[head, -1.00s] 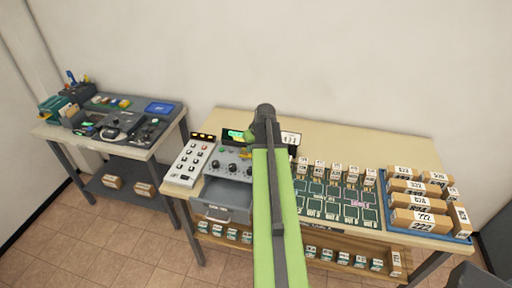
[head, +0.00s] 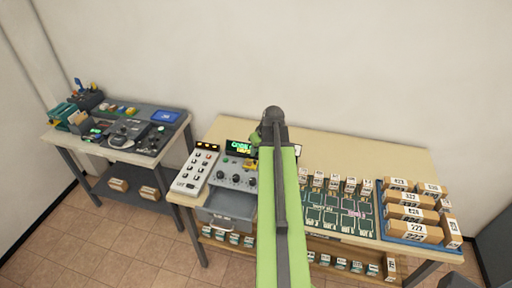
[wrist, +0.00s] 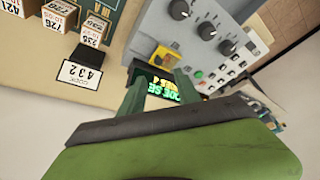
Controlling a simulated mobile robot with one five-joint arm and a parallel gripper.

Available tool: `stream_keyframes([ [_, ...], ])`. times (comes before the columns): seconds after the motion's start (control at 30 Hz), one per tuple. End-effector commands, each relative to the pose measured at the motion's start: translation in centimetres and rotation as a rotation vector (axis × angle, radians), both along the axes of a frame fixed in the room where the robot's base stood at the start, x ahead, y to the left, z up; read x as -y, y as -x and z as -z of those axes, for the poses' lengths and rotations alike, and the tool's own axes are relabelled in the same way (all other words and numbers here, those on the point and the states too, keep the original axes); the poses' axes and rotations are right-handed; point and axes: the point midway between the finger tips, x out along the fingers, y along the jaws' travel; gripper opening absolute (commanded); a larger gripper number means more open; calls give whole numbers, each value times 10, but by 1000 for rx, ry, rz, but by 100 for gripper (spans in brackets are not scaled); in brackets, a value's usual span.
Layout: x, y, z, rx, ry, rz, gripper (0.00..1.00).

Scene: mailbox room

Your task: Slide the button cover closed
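The button cover appears to be the small yellow piece (wrist: 165,57) on the grey control panel (wrist: 205,30) in the wrist view. It also shows as a yellow spot (head: 250,164) left of my arm in the head view. Whether it is open or closed is too small to tell. My gripper (wrist: 156,80) shows two dark green fingers spread apart with nothing between them. The yellow piece lies just beyond the fingertips, and a display with green text (wrist: 165,88) shows behind them. In the head view my arm hides most of the gripper.
Circuit boards (head: 335,212) and a blue tray of boxes (head: 408,240) lie to the right.

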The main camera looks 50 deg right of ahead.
Motion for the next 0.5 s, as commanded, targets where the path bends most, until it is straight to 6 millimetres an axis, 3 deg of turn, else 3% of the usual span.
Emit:
stream_keyframes([
  [0.03, -2, 6, -24, 0, 0, 1, 39],
  [0.2, -7, 20, -61, 0, -1, 0, 39],
  [0.33, -10, 28, -78, 2, -1, -1, 39],
  [0.5, -10, 31, -81, 2, -1, -1, 39],
])
